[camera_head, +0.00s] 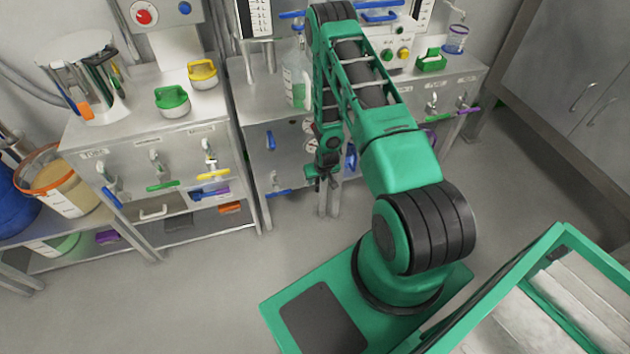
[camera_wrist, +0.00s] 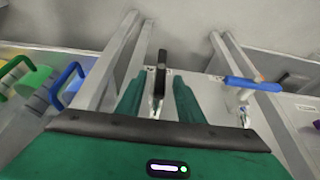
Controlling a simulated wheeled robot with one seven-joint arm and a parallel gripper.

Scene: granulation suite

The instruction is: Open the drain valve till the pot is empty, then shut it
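My gripper (camera_head: 318,180) is at the front of the middle steel bench, pointing down. In the wrist view my gripper (camera_wrist: 158,98) is open, with its two green fingers apart. A valve with a black handle (camera_wrist: 161,60) stands between the fingers, with a gap on each side; the handle runs along the fingers. A blue-handled valve (camera_wrist: 250,84) is to its right in the wrist view. In the head view my arm hides the black handle. I cannot tell which vessel is the pot or whether liquid is flowing.
The left bench (camera_head: 130,125) carries a steel jug (camera_head: 80,78), a green-lidded item (camera_head: 172,100) and a yellow-lidded item (camera_head: 202,73), with several coloured valves on its front. A bucket (camera_head: 60,185) stands farther left. The floor (camera_head: 225,290) in front is clear.

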